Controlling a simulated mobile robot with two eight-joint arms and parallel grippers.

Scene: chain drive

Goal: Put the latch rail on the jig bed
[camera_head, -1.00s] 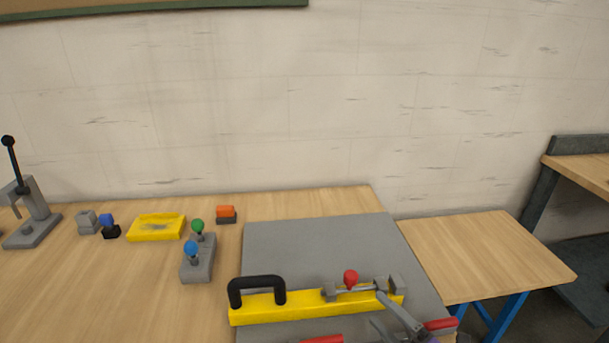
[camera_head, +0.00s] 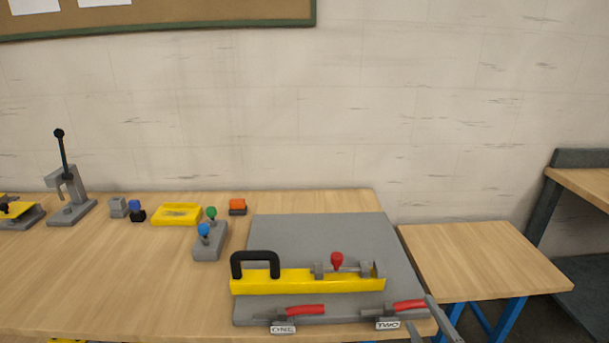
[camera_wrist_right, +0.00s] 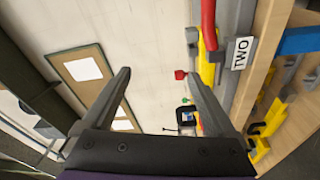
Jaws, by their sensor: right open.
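The latch rail (camera_head: 300,281), a yellow bar with a black loop handle (camera_head: 255,262) at its left and a red-knobbed latch (camera_head: 337,261) at its right, lies along the grey jig bed (camera_head: 320,232). Two red-handled clamps, labelled ONE (camera_head: 303,310) and TWO (camera_head: 405,305), stand along the bed's front edge. My right gripper (camera_head: 429,323) is open and empty at the bed's front right corner, by clamp TWO and apart from the rail. In the right wrist view its fingers (camera_wrist_right: 159,76) are spread with nothing between them. My left gripper is not in view.
A grey block with blue and green knobs (camera_head: 208,247), a yellow block (camera_head: 177,214), an orange-topped block (camera_head: 237,207) and a lever press (camera_head: 70,205) stand left on the table. A lower wooden table (camera_head: 485,258) is at the right.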

